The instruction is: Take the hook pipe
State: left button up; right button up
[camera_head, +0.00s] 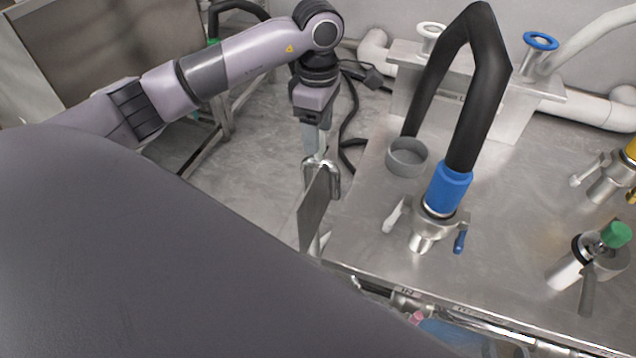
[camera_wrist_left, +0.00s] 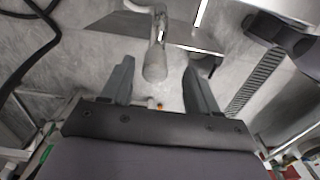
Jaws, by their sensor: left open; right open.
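My left gripper (camera_head: 318,152) is open and points down at the left edge of the steel table. A bare metal pipe-like piece with a bent top (camera_head: 333,178), which looks like the hook pipe, is right at its fingertips. In the left wrist view my open left gripper (camera_wrist_left: 157,72) has this metal pipe (camera_wrist_left: 156,45) between its two fingers, with a visible gap on each side. The pipe's rounded end is toward the palm; I cannot tell how deep it sits. My right gripper is in neither view.
The steel table (camera_head: 510,210) carries a black hose (camera_head: 480,90) with a blue collar (camera_head: 448,188), a grey cup (camera_head: 407,158) and a green-capped fitting (camera_head: 614,235). A flat dark plate (camera_head: 314,208) hangs close below my left gripper. Black cables lie on the floor behind.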

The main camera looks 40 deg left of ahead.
aim_at(318, 160)
pick_arm(q)
jog(key=shift+f, duration=0.95)
jog(key=f, duration=0.1)
jog(key=f+b, duration=0.1)
jog(key=f, duration=0.1)
jog(key=f+b, duration=0.1)
jog(key=shift+w+a+f, duration=0.2)
jog(key=shift+a+f, duration=0.05)
jog(key=shift+f, duration=0.25)
jog(key=shift+r, duration=0.1)
grip_shut()
pick_arm(e)
jog(key=shift+w+a+f+y, duration=0.1)
jog(key=shift+w+a+y, duration=0.1)
jog(key=shift+a, duration=0.2)
jog(key=shift+w+a+f+y, duration=0.1)
jog(key=shift+w+a+y, duration=0.1)
jog(key=shift+a, duration=0.2)
